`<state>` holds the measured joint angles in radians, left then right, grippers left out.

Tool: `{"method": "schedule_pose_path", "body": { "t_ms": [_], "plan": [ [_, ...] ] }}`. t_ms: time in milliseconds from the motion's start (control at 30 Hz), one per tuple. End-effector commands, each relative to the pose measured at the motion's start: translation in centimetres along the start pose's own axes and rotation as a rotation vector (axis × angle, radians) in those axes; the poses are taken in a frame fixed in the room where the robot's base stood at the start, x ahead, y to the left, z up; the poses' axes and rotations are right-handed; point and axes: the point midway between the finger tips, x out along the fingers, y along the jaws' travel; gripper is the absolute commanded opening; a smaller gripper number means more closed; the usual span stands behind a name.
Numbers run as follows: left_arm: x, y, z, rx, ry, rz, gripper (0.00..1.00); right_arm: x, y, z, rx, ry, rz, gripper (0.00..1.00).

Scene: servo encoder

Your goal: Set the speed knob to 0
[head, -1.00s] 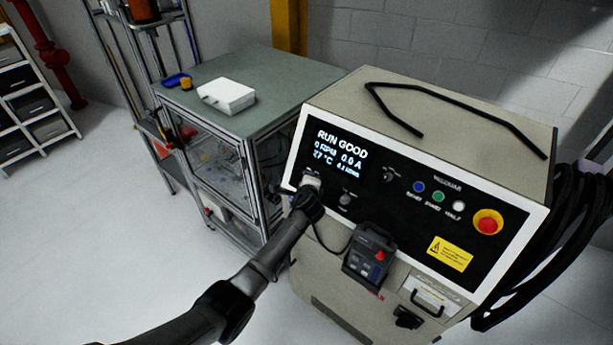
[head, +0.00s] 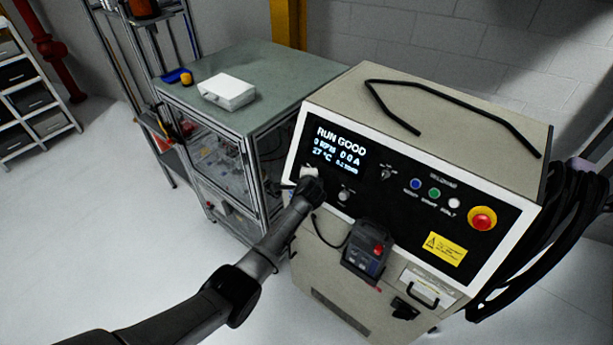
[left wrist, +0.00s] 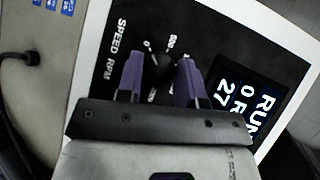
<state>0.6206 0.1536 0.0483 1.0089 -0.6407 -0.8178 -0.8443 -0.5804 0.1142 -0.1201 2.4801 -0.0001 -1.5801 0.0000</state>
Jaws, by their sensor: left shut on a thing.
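The dark round speed knob (left wrist: 159,68) sits on the black panel beside the "SPEED RPM" label (left wrist: 119,48) in the left wrist view. The purple fingers of my left gripper (left wrist: 156,72) stand on either side of it and are shut on it. The knob's pointer is too dark to read. In the head view my left gripper (head: 308,177) is at the panel's lower left and hides the knob. The display (head: 338,150) shows "RUN GOOD", a speed line that seems to start with 0, and 27 °C. My right gripper is not in view.
Another knob (head: 345,195) is close to the right of my gripper. A red emergency button (head: 482,218) and small coloured buttons are farther right. A pendant (head: 367,255) with a cable hangs below. A cabinet with a green-grey top (head: 285,75) stands to the left.

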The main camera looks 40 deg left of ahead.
Motion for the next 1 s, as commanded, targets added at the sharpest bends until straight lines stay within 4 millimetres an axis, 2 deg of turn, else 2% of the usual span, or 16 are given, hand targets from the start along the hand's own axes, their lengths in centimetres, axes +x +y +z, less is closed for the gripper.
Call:
{"method": "schedule_pose_path", "body": {
  "t_ms": [100,133,367,733,867,1000],
  "plan": [
    [0.1,0.2,0.1,0.000,-0.001,0.004,0.11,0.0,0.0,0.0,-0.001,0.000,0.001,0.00],
    [0.1,0.2,0.1,0.000,-0.001,0.004,0.35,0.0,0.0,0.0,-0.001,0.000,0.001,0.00],
    [0.0,0.1,0.0,0.000,-0.001,0.002,0.57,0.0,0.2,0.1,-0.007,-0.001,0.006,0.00],
    [-0.4,0.0,0.0,0.001,0.000,-0.001,0.59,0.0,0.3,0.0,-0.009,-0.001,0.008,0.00],
    [-1.6,0.1,0.0,0.001,0.000,-0.002,0.59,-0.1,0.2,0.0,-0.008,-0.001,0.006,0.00],
    [-3.7,0.1,0.0,-0.001,0.001,-0.002,0.59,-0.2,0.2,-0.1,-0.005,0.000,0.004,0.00]
  ]
}}
